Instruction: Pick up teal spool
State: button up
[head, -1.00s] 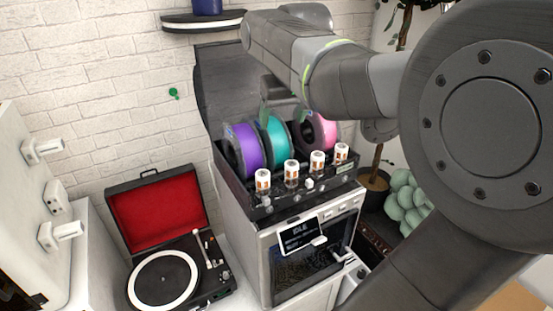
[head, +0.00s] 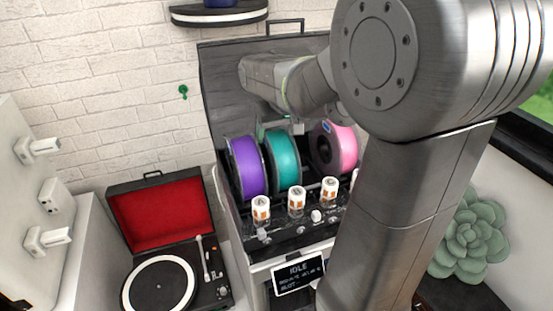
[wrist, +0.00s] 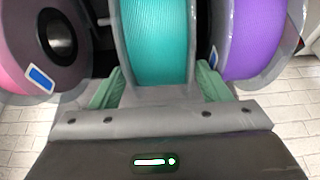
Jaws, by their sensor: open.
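The teal spool (head: 284,158) stands upright in the open top of the printer-like machine, between a purple spool (head: 246,166) and a pink spool (head: 339,147). In the wrist view the teal spool (wrist: 155,42) fills the upper middle. My gripper (wrist: 158,85) is open, with one green finger at each side of the teal spool's lower edge in that picture. I cannot tell whether the fingers touch it. In the head view my gripper (head: 280,130) is partly hidden, just above the spool's top.
The purple spool (wrist: 258,38) and pink spool (wrist: 38,45) are close beside the fingers. Several white-capped jars (head: 296,200) line the machine's front. The open lid stands behind the spools. A turntable (head: 165,280) is at lower left, and a shelf (head: 220,14) above.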

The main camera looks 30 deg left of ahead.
jog(key=shift+x, duration=1.8)
grip_shut()
jog(key=shift+w+a+r+p, duration=0.1)
jog(key=shift+r+p, duration=0.05)
jog(key=shift+p, duration=0.15)
